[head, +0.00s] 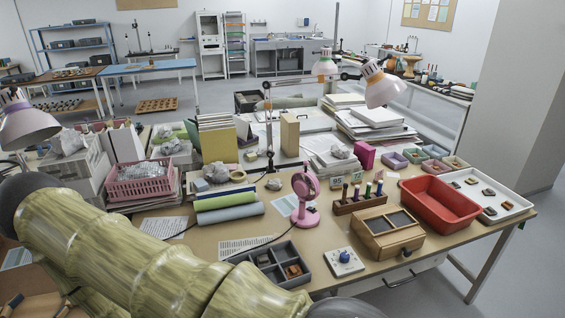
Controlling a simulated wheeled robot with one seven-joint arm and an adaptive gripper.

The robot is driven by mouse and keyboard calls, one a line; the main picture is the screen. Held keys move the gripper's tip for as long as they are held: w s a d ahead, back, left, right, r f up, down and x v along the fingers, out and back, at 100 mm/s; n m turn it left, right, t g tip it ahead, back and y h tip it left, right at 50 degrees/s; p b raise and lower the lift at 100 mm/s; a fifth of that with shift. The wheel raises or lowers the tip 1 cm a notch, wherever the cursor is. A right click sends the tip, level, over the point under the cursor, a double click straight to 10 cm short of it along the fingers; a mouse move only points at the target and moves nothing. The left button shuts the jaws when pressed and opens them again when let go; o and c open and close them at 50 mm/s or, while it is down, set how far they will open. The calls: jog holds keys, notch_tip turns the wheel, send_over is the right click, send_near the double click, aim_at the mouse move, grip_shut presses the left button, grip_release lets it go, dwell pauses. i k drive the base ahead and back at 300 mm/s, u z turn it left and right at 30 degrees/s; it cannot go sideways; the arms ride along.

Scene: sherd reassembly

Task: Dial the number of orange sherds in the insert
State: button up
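A dark grey compartment insert (308,272) lies at the front of the table, partly hidden by my arm. Orange-brown sherds sit in its right front compartment; their exact number is too small to tell. A darker piece seems to lie in a back compartment. To the right is a white plate with a blue dial knob (345,257); its markings are too small to read. My arm crosses the lower left, and my gripper is not in view.
A wooden box (388,238) with dark panels stands right of the dial, with a red tub (440,205) and a white sherd tray (510,203) beyond. A pink fan (305,195) stands behind the insert.

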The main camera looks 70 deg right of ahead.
aim_at(344, 257)
jog(key=u, duration=0.95)
jog(key=k, duration=0.65)
jog(key=z, duration=1.55)
